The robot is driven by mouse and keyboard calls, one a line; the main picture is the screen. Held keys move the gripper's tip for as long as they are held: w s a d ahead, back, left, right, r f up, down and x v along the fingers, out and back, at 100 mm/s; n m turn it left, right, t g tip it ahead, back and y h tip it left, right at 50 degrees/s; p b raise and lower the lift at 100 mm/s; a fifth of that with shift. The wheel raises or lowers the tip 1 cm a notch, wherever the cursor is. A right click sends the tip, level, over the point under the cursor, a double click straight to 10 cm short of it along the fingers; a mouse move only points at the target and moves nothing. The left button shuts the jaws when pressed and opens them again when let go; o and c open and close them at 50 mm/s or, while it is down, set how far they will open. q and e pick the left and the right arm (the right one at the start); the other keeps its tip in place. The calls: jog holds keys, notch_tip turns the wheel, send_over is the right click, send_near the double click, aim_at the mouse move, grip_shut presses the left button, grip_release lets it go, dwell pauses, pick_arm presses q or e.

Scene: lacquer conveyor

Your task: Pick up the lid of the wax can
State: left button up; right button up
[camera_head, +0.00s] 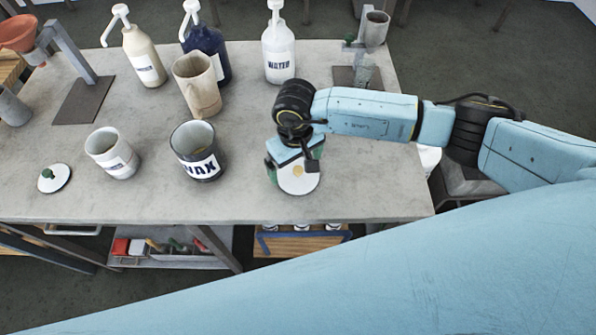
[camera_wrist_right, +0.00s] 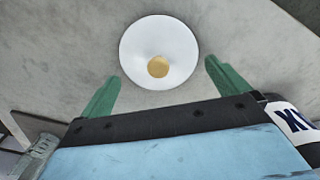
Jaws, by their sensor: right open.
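The dark wax can (camera_head: 199,151) stands open on the table, and its label shows at the right edge of the right wrist view (camera_wrist_right: 296,124). A white round lid with a gold knob (camera_head: 299,182) lies on the table to the right of the can. In the right wrist view the lid (camera_wrist_right: 140,42) lies ahead of and between my green fingertips. My right gripper (camera_head: 293,166) is open and empty, above the lid, and partly covers it in the head view. In the wrist view its fingers (camera_wrist_right: 167,82) are apart, with no visible contact. My left gripper is not in view.
A white can (camera_head: 112,155) and another white lid with a green knob (camera_head: 54,178) are at the left. A beige pitcher (camera_head: 197,85) and several pump bottles, including a white one (camera_head: 279,52), stand behind. The table's front right is clear.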

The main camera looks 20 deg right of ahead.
notch_tip(320, 180, down, 2)
jog(key=shift+r, duration=0.1)
jog(key=c, duration=0.7)
